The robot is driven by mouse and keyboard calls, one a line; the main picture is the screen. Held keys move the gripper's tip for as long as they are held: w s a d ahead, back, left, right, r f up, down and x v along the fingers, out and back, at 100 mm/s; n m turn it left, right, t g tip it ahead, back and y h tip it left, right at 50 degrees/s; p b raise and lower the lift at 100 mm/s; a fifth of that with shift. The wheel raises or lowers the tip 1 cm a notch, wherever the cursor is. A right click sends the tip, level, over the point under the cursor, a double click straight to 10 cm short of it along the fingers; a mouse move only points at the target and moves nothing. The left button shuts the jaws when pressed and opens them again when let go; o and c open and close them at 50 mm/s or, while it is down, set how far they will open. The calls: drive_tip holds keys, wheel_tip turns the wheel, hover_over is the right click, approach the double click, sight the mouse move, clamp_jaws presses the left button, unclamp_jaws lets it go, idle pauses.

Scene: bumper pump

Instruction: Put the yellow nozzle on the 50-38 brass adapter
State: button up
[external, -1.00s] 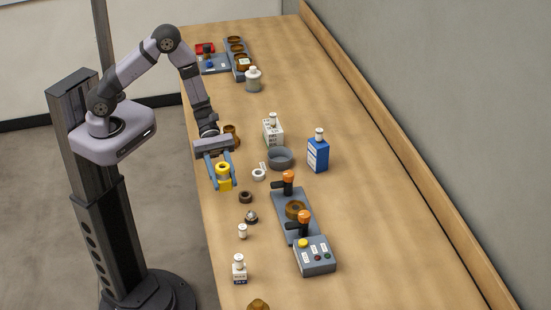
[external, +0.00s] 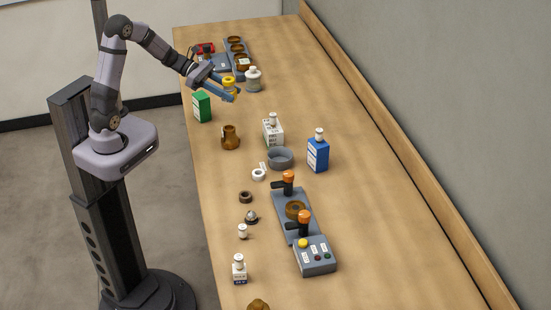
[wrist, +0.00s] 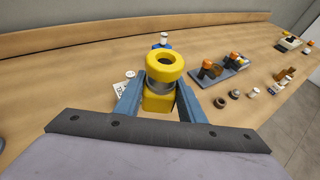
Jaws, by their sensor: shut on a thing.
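The yellow nozzle (external: 229,81) is held upright in my gripper (external: 228,93), over the far part of the table. In the wrist view the nozzle (wrist: 164,62) has a round yellow ring top, a grey band and a yellow lower body. The blue fingers of my gripper (wrist: 159,88) are shut on it from both sides. A brown brass fitting (external: 230,139) stands on the table nearer the camera, and another brass piece (external: 258,305) is at the bottom edge. I cannot read which brass piece is the 50-38 adapter.
A grey rack with brass rings (external: 235,41) and a red tray (external: 204,47) are at the back. A grey-white bottle (external: 253,80) stands close right of my gripper. A green box (external: 202,107) is at the left edge. The right side of the table is clear.

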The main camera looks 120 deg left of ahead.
drive_tip(key=shift+s+d+n+y, duration=0.1)
drive_tip(key=shift+d+n+y, duration=0.15)
drive_tip(key=shift+n+y, duration=0.05)
drive_tip(key=shift+s+f+n+g, duration=0.1)
drive_tip(key=shift+f+n+g, duration=0.2)
drive_tip(key=shift+f, duration=0.15)
drive_tip(key=shift+s+a+f+n+y, duration=0.15)
drive_tip(key=shift+f+n+y, duration=0.1)
drive_tip(key=shift+y, duration=0.3)
drive_tip(key=shift+s+a+f+n+y, duration=0.15)
drive_tip(key=shift+n+y, duration=0.1)
drive_tip(key=shift+y, duration=0.3)
hover_over(227, 127)
drive_tip(key=shift+a+f, duration=0.15)
drive_tip(key=shift+f, duration=2.8)
drive_tip(key=shift+f, duration=0.1)
drive_tip(key=shift+f+p, duration=0.4)
drive_tip(key=shift+f, duration=1.6)
